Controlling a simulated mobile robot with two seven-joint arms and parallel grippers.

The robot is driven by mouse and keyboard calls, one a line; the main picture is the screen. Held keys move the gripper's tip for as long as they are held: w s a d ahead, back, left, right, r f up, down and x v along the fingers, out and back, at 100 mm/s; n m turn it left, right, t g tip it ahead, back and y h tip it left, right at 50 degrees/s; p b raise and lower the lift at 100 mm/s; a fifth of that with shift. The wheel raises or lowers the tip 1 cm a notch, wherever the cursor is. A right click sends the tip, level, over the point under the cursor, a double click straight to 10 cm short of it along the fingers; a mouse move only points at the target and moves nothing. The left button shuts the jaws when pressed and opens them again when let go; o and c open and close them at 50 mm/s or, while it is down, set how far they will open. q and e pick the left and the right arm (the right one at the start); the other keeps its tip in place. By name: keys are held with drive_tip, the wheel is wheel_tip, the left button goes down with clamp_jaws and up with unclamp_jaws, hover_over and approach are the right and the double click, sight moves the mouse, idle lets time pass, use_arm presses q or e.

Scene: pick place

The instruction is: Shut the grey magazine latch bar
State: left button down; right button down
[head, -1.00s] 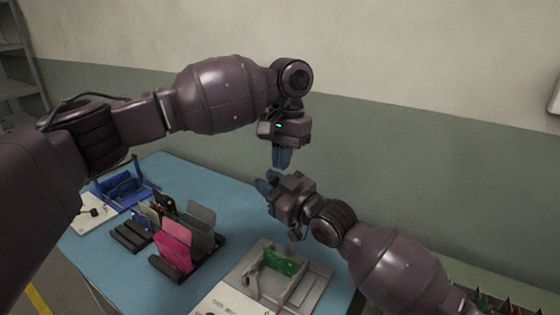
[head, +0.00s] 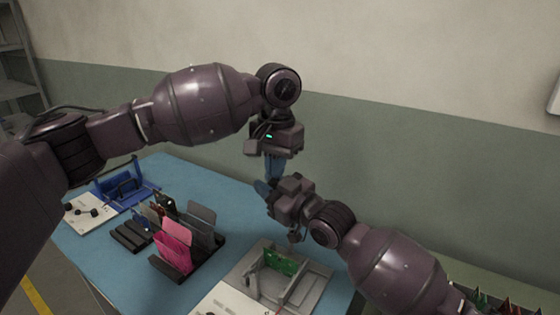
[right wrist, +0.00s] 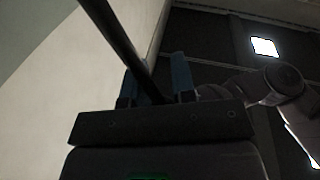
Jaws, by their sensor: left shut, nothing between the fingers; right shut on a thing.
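The grey magazine (head: 318,285) stands at the front right of the blue table with a green board (head: 280,262) in it. A slanted grey bar (head: 293,284) shows on it; I cannot tell whether that is the latch bar. My right gripper (head: 263,188) is behind and above the magazine, its blue fingers pointing left, away from it. In the right wrist view the fingers (right wrist: 155,85) are shut on a long dark bar (right wrist: 118,40), which I cannot identify. My left gripper (head: 273,172) points down, shut and empty, close above the right fingers; contact is unclear.
A black rack (head: 180,272) with pink and grey plates stands left of the magazine. A blue fixture (head: 148,193) and a white panel (head: 85,222) are at the far left. A white panel (head: 222,300) lies at the front. Blue table (head: 232,210) is clear behind the rack.

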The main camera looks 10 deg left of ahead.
use_arm(q)
drive_tip(key=shift+s+a+f, duration=0.1)
drive_tip(key=shift+s+f, duration=0.1)
drive_tip(key=shift+f, duration=0.4)
use_arm(e)
drive_tip(key=shift+w+d+r, duration=0.2)
drive_tip(key=shift+w, duration=0.05)
drive_tip(key=c, duration=0.9)
unclamp_jaws()
drive_tip(key=shift+c, duration=0.2)
drive_tip(key=shift+s+a, duration=0.1)
drive_tip(key=shift+s, duration=0.05)
drive_tip(key=shift+f, duration=0.15)
